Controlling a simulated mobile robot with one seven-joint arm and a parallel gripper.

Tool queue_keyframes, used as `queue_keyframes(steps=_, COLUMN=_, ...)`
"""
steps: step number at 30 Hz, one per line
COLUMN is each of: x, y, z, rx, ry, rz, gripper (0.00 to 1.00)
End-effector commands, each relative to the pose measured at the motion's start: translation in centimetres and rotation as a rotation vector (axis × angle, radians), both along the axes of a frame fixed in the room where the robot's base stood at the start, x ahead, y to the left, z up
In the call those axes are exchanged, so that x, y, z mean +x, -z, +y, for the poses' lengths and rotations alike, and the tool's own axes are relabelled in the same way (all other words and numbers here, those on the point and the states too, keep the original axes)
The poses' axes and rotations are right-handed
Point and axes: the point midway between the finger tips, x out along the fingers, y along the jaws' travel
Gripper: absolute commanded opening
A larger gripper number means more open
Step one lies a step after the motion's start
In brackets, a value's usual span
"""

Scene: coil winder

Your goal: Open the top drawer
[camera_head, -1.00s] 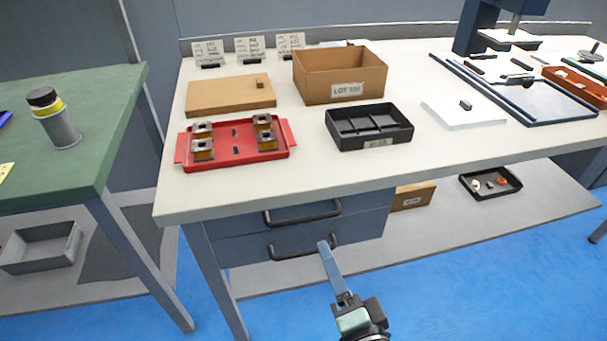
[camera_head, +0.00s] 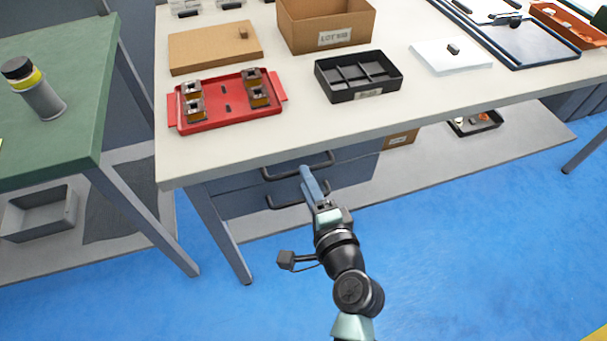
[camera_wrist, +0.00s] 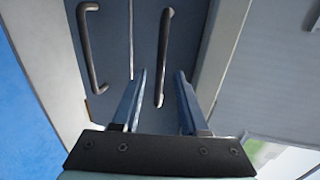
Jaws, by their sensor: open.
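The drawer unit under the white bench has two blue-grey drawers, and both look shut. The top drawer (camera_head: 350,153) has a dark bar handle (camera_head: 322,159); in the wrist view this handle (camera_wrist: 164,45) is the right one of two. The lower drawer's handle (camera_head: 283,203) shows on the left in the wrist view (camera_wrist: 88,48). My gripper (camera_head: 305,170) is open and empty in front of the top handle. In the wrist view my gripper's fingers (camera_wrist: 160,76) lie on either side of that handle's near end. Whether they touch it I cannot tell.
The bench top (camera_head: 300,135) overhangs just above the drawers. It carries a red tray (camera_head: 215,115), a black divided tray (camera_head: 358,75) and a cardboard box (camera_head: 325,30). A bench leg (camera_head: 222,235) stands left of the drawers. The blue floor (camera_head: 450,230) in front is clear.

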Motion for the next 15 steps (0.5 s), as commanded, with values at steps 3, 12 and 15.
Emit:
queue_keyframes(steps=3, x=1.5, y=0.4, z=0.5, rx=0.000, ry=0.000, rz=-0.001, gripper=0.43)
queue_keyframes(steps=12, x=2.7, y=0.5, z=0.9, rx=0.000, ry=0.000, rz=-0.001, gripper=0.43)
queue_keyframes(steps=15, x=2.7, y=0.5, z=0.9, rx=0.000, ry=0.000, rz=0.000, gripper=0.43)
